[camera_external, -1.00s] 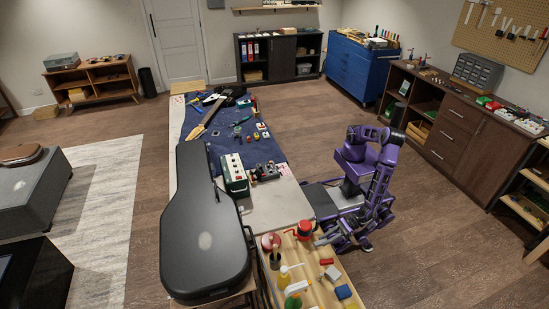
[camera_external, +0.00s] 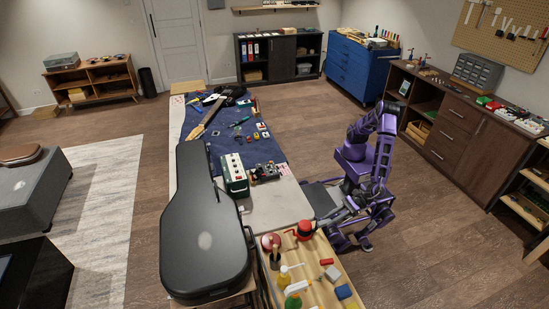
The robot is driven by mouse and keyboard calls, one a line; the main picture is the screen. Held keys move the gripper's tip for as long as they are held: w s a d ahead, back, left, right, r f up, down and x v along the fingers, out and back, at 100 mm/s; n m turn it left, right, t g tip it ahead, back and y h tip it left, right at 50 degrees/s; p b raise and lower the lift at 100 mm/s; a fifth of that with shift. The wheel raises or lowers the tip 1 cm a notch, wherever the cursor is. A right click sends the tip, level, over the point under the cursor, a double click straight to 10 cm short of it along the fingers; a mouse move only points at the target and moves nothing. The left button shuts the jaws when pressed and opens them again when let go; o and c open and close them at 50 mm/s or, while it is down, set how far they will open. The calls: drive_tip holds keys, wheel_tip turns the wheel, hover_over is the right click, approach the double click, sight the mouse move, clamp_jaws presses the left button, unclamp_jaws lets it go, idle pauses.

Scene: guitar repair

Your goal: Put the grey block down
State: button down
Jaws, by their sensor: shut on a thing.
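My gripper (camera_external: 326,219) is over the right edge of the white bench (camera_external: 271,210), beside the wooden tray (camera_external: 318,292). It is shut on a small grey thing, which I take to be the grey block; its outline blends with the grey fingers. I cannot tell how far it is above the bench. A separate light grey block (camera_external: 333,273) lies on the tray, next to a red block (camera_external: 326,262).
A blue block (camera_external: 343,292), a red pot (camera_external: 304,230) and a yellow bottle (camera_external: 284,276) stand on or near the tray. A black guitar case (camera_external: 203,235) lies at left. A green-and-white box (camera_external: 234,175) stands farther back. Bare bench lies between.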

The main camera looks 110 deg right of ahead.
drive_tip(key=w+d+m+g+h, duration=0.1)
drive_tip(key=w+d+m+h, duration=0.2)
drive_tip(key=w+d, duration=0.65)
drive_tip(key=w+d+m+h, duration=0.35)
drive_tip(key=w+d, duration=0.25)
drive_tip(key=d, duration=0.7)
drive_tip(key=w+d+m+g+h, duration=0.2)
drive_tip(key=w+d+h, duration=0.15)
drive_tip(key=d, duration=0.95)
drive_tip(key=m+g+h+b, duration=0.1)
drive_tip(key=m+g+h, duration=0.3)
drive_tip(key=m+g, duration=0.6)
hover_over(260, 153)
drive_tip(key=f, duration=0.8)
drive_tip(key=f+b, duration=0.1)
drive_tip(key=f, duration=0.8)
drive_tip(key=shift+s+d+f, duration=0.1)
drive_tip(key=shift+s+d, duration=0.05)
drive_tip(key=shift+s, duration=0.05)
drive_tip(key=shift+f+b, duration=0.4)
drive_tip(key=shift+f, duration=1.6)
